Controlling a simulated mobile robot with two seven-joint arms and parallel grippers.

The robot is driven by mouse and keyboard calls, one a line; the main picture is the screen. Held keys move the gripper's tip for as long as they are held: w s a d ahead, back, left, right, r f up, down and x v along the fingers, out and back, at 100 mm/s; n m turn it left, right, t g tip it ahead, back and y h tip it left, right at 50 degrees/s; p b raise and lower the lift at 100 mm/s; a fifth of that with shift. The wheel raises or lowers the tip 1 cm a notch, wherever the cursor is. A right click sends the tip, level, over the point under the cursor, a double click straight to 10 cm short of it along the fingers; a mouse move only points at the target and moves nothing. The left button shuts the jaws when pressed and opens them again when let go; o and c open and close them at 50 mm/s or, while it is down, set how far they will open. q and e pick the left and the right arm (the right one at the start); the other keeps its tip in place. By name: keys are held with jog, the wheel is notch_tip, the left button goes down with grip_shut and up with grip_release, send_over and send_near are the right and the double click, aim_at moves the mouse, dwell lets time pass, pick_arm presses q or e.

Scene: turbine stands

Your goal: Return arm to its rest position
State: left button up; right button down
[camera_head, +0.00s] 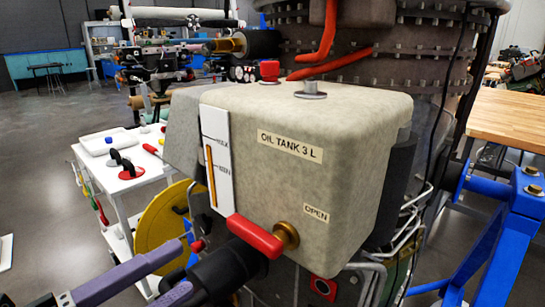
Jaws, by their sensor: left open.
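My left arm comes in from the lower left with purple links and a dark wrist. Its black gripper (232,262) is open at the lower front of the oil tank, close to the red valve handle (256,237). I cannot tell whether the fingers touch the handle, as they blend into the dark parts there. The handle reaches left from a brass valve (287,235) on the tank. The beige oil tank (330,120) is labelled "OIL TANK 3 L" and "OPEN" and has a level gauge (217,165). My right gripper is not in view.
A white cart (90,149) with a bottle and red-handled tools stands behind the arm at left. A yellow disc (160,230) is behind the gripper. A blue stand (525,220) and wooden table (510,115) are at right.

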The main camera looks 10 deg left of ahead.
pick_arm(q)
jog(key=a+f+n+g+y+p, duration=0.1)
jog(key=a+n+g+y, duration=0.35)
jog(key=n+y, duration=0.75)
jog(key=s+d+f+n+g+h+p, duration=0.1)
jog(key=s+f+n+g+h, duration=0.15)
jog(key=s+n+g, duration=0.95)
jog(key=s+r+m+t+p, duration=0.2)
jog(key=r+t+p, duration=0.3)
jog(key=r+p, duration=3.3)
jog(key=shift+s+d+r, duration=0.2)
jog(key=shift+s+r, duration=0.25)
jog(key=shift+s, duration=0.15)
jog(key=shift+f, duration=0.1)
jog(key=shift+c, duration=0.2)
